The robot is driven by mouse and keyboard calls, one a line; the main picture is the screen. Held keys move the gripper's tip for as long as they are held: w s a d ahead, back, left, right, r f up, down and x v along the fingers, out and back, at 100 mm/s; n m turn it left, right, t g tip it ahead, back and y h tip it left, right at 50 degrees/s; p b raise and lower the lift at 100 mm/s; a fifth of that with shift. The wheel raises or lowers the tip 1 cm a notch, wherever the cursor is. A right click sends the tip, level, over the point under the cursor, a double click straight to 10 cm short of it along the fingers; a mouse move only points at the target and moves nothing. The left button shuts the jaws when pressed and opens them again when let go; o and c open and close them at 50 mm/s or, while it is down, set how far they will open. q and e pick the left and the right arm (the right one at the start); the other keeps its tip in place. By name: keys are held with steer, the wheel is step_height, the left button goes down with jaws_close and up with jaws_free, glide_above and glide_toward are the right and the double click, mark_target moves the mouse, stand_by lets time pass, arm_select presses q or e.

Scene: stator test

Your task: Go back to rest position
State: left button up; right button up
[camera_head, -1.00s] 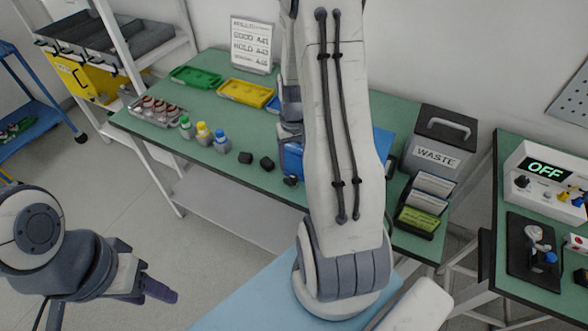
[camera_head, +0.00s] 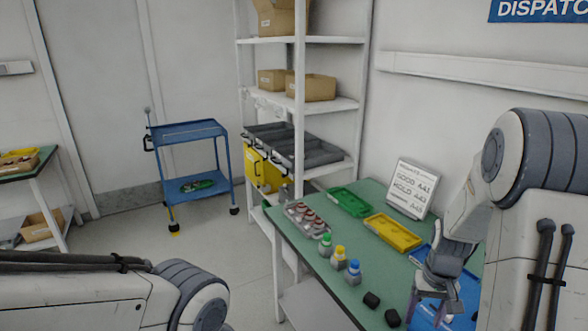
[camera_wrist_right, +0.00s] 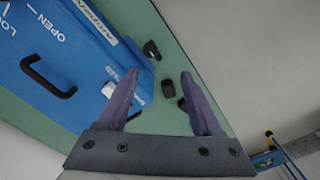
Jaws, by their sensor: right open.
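My right gripper (camera_head: 426,314) shows at the lower right of the head view, over the blue case (camera_head: 462,296) on the green table (camera_head: 290,227). In the right wrist view its two purple fingers (camera_wrist_right: 162,88) are spread apart with nothing between them. Two small black blocks (camera_head: 372,300) lie on the table left of the gripper. My left arm crosses the lower left of the head view; its gripper is outside the frame.
On the table are a green tray (camera_head: 349,201), a yellow tray (camera_head: 393,232), a sign (camera_head: 409,188), several capped bottles (camera_head: 339,257) and a rack of red-topped parts (camera_head: 307,219). A white shelf (camera_head: 300,110) and blue cart (camera_head: 189,133) stand behind. Floor (camera_head: 165,250) is open at left.

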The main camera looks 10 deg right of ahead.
steer(key=s+a+r+n, duration=0.2)
steer(key=a+r+n, duration=0.15)
steer(key=a, duration=0.65)
steer(key=s+a+r+n, duration=0.15)
steer(key=a+r, duration=0.25)
steer(key=a, duration=0.6)
steer(key=s+a+r+n, duration=0.2)
steer(key=s+a+n, duration=0.1)
steer(key=s+a, duration=0.2)
steer(key=s+a+r+n+y, duration=0.1)
steer(key=s+a+n, duration=0.2)
steer(key=s, duration=0.6)
steer(key=shift+a+r, duration=0.4)
steer(key=shift+a, duration=0.6)
steer(key=shift+w, duration=0.1)
